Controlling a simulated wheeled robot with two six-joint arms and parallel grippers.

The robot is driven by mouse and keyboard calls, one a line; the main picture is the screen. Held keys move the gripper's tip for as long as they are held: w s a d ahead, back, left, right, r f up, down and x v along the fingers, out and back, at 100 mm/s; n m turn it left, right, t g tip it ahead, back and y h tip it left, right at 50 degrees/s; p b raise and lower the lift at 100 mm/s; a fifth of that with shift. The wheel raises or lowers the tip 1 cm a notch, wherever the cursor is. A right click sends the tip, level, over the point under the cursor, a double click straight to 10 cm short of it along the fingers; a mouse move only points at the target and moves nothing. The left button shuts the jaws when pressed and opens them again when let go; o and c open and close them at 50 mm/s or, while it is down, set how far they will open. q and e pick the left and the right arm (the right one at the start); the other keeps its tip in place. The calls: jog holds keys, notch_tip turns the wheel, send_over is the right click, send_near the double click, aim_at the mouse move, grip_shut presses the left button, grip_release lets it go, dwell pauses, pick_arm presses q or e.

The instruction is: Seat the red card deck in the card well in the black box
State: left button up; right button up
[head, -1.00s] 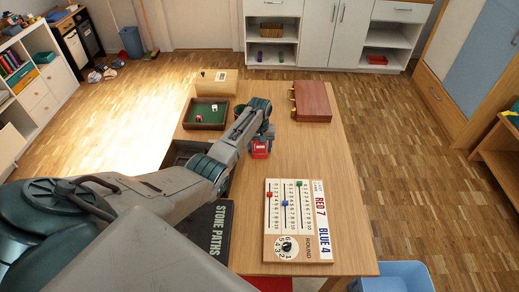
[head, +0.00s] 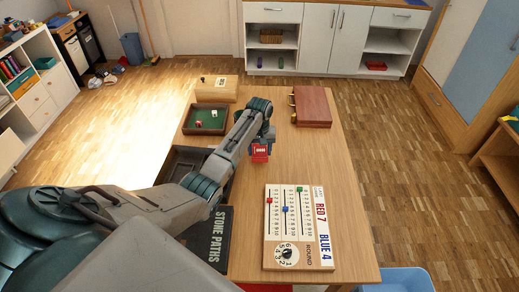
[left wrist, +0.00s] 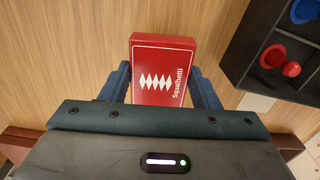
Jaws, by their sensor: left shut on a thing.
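The red card deck (head: 260,154) is held in my left gripper (head: 261,143) over the table, right of the black box (head: 186,160). In the left wrist view, the deck (left wrist: 157,88) has white diamonds and lettering on its face. The blue fingers of my left gripper (left wrist: 161,84) are shut on its two sides. The black box (left wrist: 237,63) lies at the upper right there, apart from the deck, with blue and red pieces in its compartments. My arm hides much of the box in the head view. I cannot make out the card well. My right gripper is not in view.
A black "STONE PATHS" lid (head: 217,238) lies at the near left of the table. A scoreboard (head: 272,244) is at the near right. A green-lined dice tray (head: 208,120), a wooden box (head: 217,94) and a brown case (head: 313,107) stand farther back. The right middle is clear.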

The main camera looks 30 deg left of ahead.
pick_arm(q)
jog(key=s+d, duration=0.2)
jog(key=s, duration=0.1)
jog(key=s+d+b, duration=0.1)
jog(key=s+d, duration=0.2)
jog(key=s+d+r, duration=0.1)
jog(key=s+d, duration=0.1)
jog(key=s, duration=0.1)
jog(key=shift+s+d+r+b, duration=0.1)
jog(key=shift+s+d+b, duration=0.1)
jog(key=shift+s+b, duration=0.15)
jog(key=shift+s+d+r, duration=0.15)
jog(key=shift+s+d, duration=0.35)
jog(key=shift+s, duration=0.2)
